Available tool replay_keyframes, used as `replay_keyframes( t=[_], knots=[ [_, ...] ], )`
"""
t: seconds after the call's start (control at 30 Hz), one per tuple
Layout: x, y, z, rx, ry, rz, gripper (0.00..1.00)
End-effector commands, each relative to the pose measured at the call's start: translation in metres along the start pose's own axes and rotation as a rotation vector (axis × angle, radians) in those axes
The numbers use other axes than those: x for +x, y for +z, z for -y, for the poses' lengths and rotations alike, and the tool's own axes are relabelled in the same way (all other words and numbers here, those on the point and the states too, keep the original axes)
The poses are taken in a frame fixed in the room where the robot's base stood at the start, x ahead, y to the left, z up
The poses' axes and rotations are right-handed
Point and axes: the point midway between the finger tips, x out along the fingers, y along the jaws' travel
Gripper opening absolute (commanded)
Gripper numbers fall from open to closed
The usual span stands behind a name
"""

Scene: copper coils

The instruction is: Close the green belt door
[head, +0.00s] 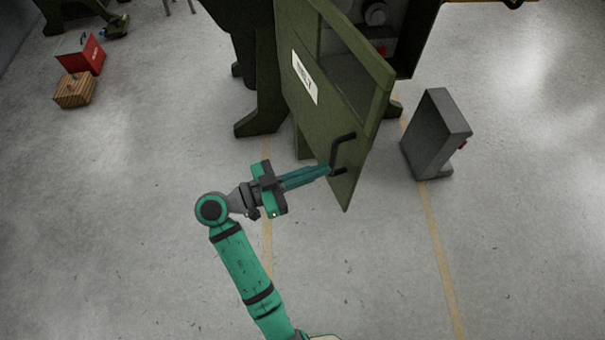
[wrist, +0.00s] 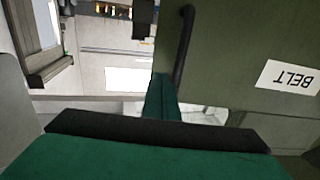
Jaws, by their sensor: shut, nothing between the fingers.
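The green belt door (head: 322,85) stands open, swung out from the green machine in the head view. It carries a white label (head: 305,78) and a black bar handle (head: 342,150) near its free lower edge. In the wrist view the door (wrist: 230,70) fills the upper right, with a label reading BELT (wrist: 288,77) upside down and the dark handle (wrist: 183,50) at its edge. My gripper (head: 328,170) is shut and empty, its teal fingertips beside the handle. The fingers also show in the wrist view (wrist: 161,98), just below the handle. I cannot tell if they touch it.
A grey box-like pedestal (head: 430,135) stands on the floor right of the door. The green machine body (head: 255,60) is behind the door. A red toolbox (head: 82,55) and a wooden crate (head: 75,90) lie far left.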

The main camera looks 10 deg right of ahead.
Motion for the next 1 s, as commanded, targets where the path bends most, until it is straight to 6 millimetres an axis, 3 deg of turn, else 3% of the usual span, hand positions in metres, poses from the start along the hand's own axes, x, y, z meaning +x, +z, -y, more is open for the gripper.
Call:
replay_keyframes(
  t=[0.2,0.4,1.0],
  knots=[
    [0.041,0.0,-0.001,0.0,0.003,-0.001,0.0],
    [0.065,0.0,-0.001,0.0,0.001,-0.001,0.0],
    [0.076,0.0,0.0,-0.001,-0.005,0.0,0.0]
  ],
)
